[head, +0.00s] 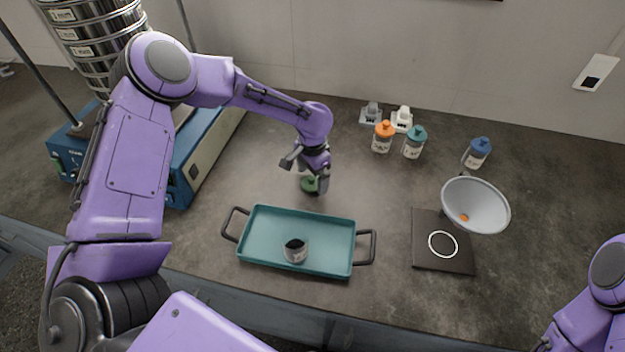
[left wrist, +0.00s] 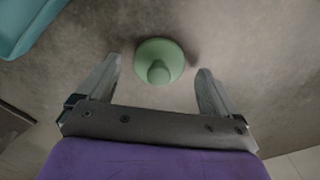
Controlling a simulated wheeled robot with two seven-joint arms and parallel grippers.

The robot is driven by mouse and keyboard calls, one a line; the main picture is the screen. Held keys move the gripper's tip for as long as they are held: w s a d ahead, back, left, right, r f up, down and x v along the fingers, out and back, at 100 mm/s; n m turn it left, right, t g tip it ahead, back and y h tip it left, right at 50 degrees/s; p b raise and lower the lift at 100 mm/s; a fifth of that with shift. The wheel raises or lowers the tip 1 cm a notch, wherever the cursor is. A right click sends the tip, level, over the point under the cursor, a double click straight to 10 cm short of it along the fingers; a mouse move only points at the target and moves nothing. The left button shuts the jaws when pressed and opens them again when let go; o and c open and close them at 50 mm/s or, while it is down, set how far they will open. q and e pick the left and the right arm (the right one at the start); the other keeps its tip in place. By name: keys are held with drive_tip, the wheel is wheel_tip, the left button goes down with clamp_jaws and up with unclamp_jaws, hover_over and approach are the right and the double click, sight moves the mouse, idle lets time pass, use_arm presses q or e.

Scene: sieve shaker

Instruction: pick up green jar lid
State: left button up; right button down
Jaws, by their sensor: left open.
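The green jar lid (head: 309,184) lies on the grey table behind the teal tray, partly hidden by my left gripper in the head view. In the left wrist view the green lid (left wrist: 159,62) is round with a knob and sits between and slightly beyond the two fingertips. My left gripper (head: 308,178) is open, with its fingers on either side of the lid and no contact visible; it also shows in the left wrist view (left wrist: 159,75). My right gripper is out of view; only part of my right arm shows at the lower right.
The teal tray (head: 262,218) holds an open jar (head: 296,251) with dark contents. Orange-lidded (head: 382,137), teal-lidded (head: 414,142) and blue-lidded (head: 477,152) jars stand behind. A sieve shaker (head: 195,150) stands left.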

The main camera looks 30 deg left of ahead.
use_arm(q)
drive_tip(key=shift+f, duration=0.45)
drive_tip(key=shift+s+r, duration=0.15)
drive_tip(key=shift+s, duration=0.1)
drive_tip(key=shift+c, duration=1.2)
drive_tip(key=c, duration=0.9)
